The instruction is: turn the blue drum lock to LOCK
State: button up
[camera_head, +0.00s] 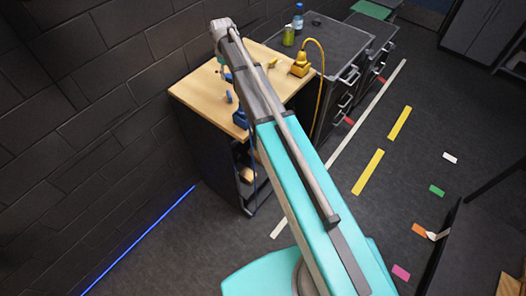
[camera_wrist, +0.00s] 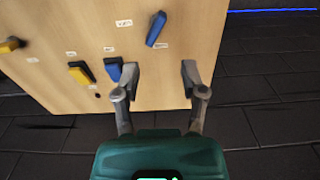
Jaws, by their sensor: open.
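A light wooden board (camera_wrist: 165,80) fills the upper left of the wrist view. An elongated blue handle (camera_wrist: 156,29) stands on it, tilted, with a small white label on either side. A second blue piece (camera_wrist: 113,69) is lower left, partly behind my left finger. I cannot tell for sure which is the drum lock, and the labels are too blurred to read. My gripper (camera_wrist: 159,76) is open and empty, below the blue handle and apart from it. In the head view blue pieces (camera_head: 240,118) show on the wooden top (camera_head: 199,95), and my fingers are not clear there.
A yellow piece (camera_wrist: 80,73) and an orange-yellow one (camera_wrist: 11,45) are at the left of the board. In the head view a yellow device (camera_head: 300,66) with a cable stands at the back of the top. A dark wall runs along the left.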

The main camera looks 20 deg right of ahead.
jog(key=s+d+f+m+b, duration=0.1)
jog(key=s, duration=0.4)
jog(key=s+d+f+m, duration=0.1)
jog(key=s+d, duration=0.1)
jog(key=s, duration=0.2)
jog(key=s+d+m+b, duration=0.1)
jog(key=s, duration=0.4)
jog(key=shift+s+d+f+b, duration=0.2)
jog(key=shift+s+f+b, duration=0.15)
jog(key=shift+f, duration=0.05)
jog(key=s+d+f+m+b, duration=0.2)
jog(key=s+f+m+b, duration=0.1)
jog(key=s+f+b, duration=1)
notch_tip(320, 180, down, 3)
jog(key=b, duration=0.3)
jog(key=shift+d, duration=0.25)
jog(key=s, duration=0.3)
jog(key=shift+s+d+m, duration=0.15)
jog(key=shift+d+m, duration=0.1)
jog(key=shift+m, duration=0.15)
